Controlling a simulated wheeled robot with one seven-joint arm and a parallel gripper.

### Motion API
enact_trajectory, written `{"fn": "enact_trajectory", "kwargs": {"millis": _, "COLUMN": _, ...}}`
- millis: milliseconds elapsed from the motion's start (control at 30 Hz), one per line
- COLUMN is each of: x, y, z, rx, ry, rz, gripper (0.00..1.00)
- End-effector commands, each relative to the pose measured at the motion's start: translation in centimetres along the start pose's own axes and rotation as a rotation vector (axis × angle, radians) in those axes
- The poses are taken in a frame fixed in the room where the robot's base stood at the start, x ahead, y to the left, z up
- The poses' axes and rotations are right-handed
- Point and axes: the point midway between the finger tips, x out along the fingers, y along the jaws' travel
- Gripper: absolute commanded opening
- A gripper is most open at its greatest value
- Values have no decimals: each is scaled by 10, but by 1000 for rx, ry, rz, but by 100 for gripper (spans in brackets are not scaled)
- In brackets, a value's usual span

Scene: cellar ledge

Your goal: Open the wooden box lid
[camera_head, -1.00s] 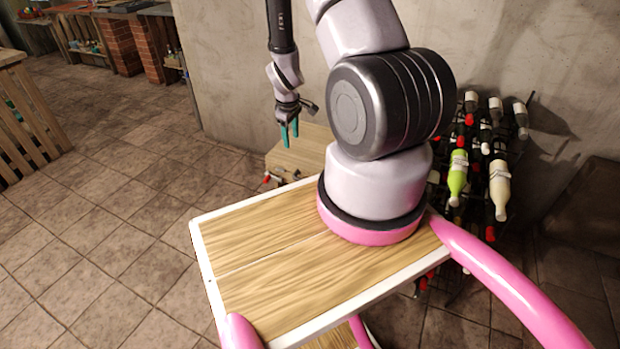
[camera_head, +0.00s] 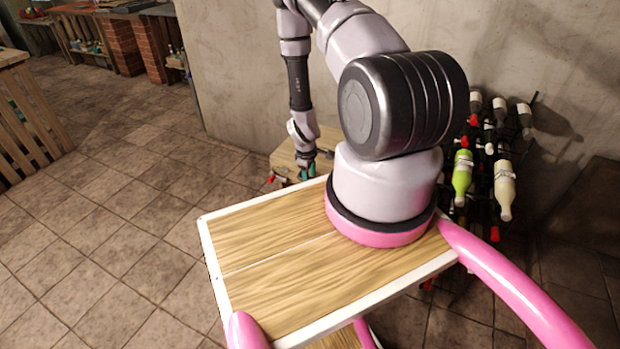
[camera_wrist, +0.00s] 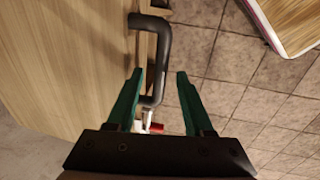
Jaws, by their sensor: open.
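The wooden box (camera_head: 285,158) stands beyond my own deck, near the wall, partly hidden by my arm. In the wrist view its pale wood lid (camera_wrist: 60,70) fills the left side and looks shut. A dark bent handle (camera_wrist: 165,45) sticks out from the box's edge. My gripper (camera_wrist: 160,74) is open, with its two teal fingers on either side of the handle's near part; I cannot tell whether they touch it. In the head view my gripper (camera_head: 307,172) is low at the box's front.
A small red item (camera_wrist: 155,127) shows below the handle in the wrist view. A wine rack with bottles (camera_head: 462,178) stands at the right by the wall (camera_head: 240,80). Tiled floor (camera_head: 110,220) lies open at the left. A slatted wooden crate (camera_head: 35,125) is at far left.

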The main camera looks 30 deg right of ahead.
Motion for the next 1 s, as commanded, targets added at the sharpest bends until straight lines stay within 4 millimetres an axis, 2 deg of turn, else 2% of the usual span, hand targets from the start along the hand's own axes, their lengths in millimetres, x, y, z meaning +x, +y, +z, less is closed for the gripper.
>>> {"fn": "enact_trajectory", "kwargs": {"millis": 100, "x": 7, "y": 0, "z": 0, "rx": 1, "ry": 0, "rz": 0, "gripper": 52}}
{"fn": "enact_trajectory", "kwargs": {"millis": 367, "x": 8, "y": 0, "z": 0, "rx": 1, "ry": 0, "rz": 0, "gripper": 52}}
{"fn": "enact_trajectory", "kwargs": {"millis": 400, "x": 8, "y": 0, "z": 0, "rx": 0, "ry": 0, "rz": 0, "gripper": 44}}
{"fn": "enact_trajectory", "kwargs": {"millis": 467, "x": 8, "y": 0, "z": 0, "rx": 0, "ry": 0, "rz": 0, "gripper": 22}}
{"fn": "enact_trajectory", "kwargs": {"millis": 500, "x": 8, "y": 0, "z": 0, "rx": 0, "ry": 0, "rz": 0, "gripper": 6}}
{"fn": "enact_trajectory", "kwargs": {"millis": 533, "x": 8, "y": 0, "z": 0, "rx": 0, "ry": 0, "rz": 0, "gripper": 0}}
{"fn": "enact_trajectory", "kwargs": {"millis": 1000, "x": 8, "y": 0, "z": 0, "rx": 0, "ry": 0, "rz": 0, "gripper": 0}}
